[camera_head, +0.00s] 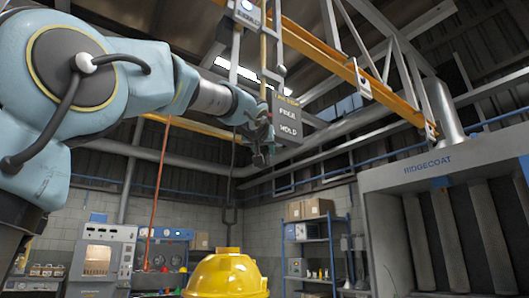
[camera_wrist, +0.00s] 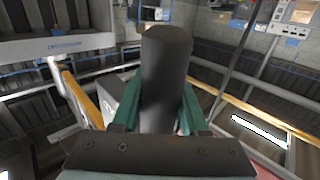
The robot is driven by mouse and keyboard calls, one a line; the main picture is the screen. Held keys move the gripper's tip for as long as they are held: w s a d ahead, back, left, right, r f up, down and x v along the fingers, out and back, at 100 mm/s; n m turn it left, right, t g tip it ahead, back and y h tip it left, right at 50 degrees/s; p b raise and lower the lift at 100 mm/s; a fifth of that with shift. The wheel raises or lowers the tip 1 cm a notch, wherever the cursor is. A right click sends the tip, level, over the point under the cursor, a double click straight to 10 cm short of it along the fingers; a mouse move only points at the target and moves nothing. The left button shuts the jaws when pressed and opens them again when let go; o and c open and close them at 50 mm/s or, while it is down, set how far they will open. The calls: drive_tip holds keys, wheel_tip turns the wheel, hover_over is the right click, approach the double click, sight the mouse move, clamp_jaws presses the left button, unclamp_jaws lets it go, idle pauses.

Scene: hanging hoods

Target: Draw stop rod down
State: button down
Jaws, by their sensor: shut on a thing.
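The stop rod appears in the head view as a thin yellow rod (camera_head: 263,50) that hangs from the overhead gear down to my gripper (camera_head: 259,140). In the wrist view its thick dark grip (camera_wrist: 166,75) stands between the two teal fingers of my gripper (camera_wrist: 160,112), which are shut on it. A dark sign (camera_head: 287,118) reading FREE above HOLD hangs just right of the rod. The rod's lower end is small and partly hidden by my gripper in the head view.
A yellow overhead beam (camera_head: 335,62) slants across above. A grey RIDGECOAT hood (camera_head: 430,170) stands at right. Shelves (camera_head: 312,240) and a control cabinet (camera_head: 102,255) stand behind, with open air around my gripper.

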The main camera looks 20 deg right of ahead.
wheel_tip(320, 180, down, 4)
drive_tip(key=shift+r+b, duration=0.25)
drive_tip(key=shift+b, duration=1)
drive_tip(key=shift+f, duration=0.1)
drive_tip(key=shift+c, duration=2.1)
unclamp_jaws()
drive_tip(key=shift+r, duration=0.2)
drive_tip(key=b+v, duration=0.3)
drive_tip(key=v, duration=0.7)
drive_tip(key=shift+s+a, duration=0.25)
drive_tip(key=shift+s, duration=0.1)
